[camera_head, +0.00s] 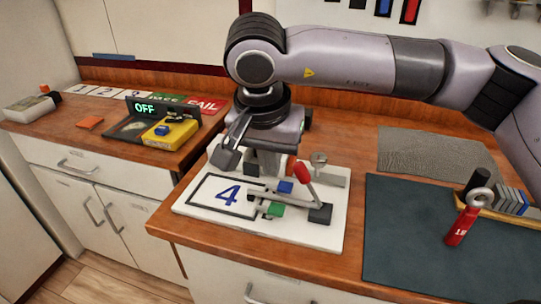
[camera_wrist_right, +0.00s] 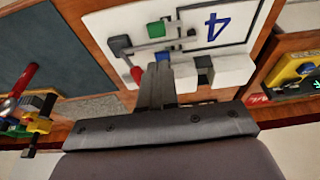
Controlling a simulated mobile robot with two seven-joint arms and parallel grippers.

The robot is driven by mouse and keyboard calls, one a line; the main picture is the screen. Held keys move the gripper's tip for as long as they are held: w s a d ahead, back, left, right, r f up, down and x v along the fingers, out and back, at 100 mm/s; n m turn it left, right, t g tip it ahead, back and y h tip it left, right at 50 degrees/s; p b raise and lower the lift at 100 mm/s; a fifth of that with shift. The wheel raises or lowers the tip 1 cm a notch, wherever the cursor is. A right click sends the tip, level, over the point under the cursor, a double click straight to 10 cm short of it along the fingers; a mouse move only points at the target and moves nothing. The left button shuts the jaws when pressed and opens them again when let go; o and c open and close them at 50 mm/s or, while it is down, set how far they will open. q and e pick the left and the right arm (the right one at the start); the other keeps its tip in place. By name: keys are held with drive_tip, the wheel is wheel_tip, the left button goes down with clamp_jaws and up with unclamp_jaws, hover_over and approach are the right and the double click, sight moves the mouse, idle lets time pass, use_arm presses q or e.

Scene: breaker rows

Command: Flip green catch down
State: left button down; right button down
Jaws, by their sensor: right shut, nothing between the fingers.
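The green catch (camera_head: 275,209) is a small green block near the front middle of a white board (camera_head: 200,205) marked with a blue 4. It also shows in the right wrist view (camera_wrist_right: 156,29). A blue block (camera_head: 286,187) sits just behind it. A lever with a red handle (camera_head: 303,172) leans up from a black block (camera_head: 320,213) to their right. My right gripper (camera_head: 264,178) is over the board, behind and slightly left of the green catch. Its fingers are together and empty, apart from the green catch. They also show in the right wrist view (camera_wrist_right: 160,70), partly covering the blue block there. My left gripper is out of view.
A dark mat (camera_head: 420,240) lies right of the board, with a red tagged tool (camera_head: 462,222) on it. A grey textured mat (camera_head: 440,150) lies behind. On the left counter is a yellow box (camera_head: 170,135) beside an OFF display (camera_head: 145,108).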

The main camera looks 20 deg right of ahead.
drive_tip(key=p, duration=0.1)
approach(266, 210)
drive_tip(key=d+f, duration=0.2)
drive_tip(key=f, duration=0.1)
drive_tip(key=w+d+f, duration=0.1)
drive_tip(key=f, duration=0.1)
drive_tip(key=shift+f, duration=0.1)
drive_tip(key=shift+a, duration=0.1)
drive_tip(key=shift+a+f+b, duration=0.1)
drive_tip(key=shift+f+b, duration=0.25)
drive_tip(key=shift+w+a+f+b, duration=0.3)
drive_tip(key=shift+a+f+b, duration=0.2)
drive_tip(key=shift+b, duration=0.3)
drive_tip(key=shift+w+a+f, duration=0.15)
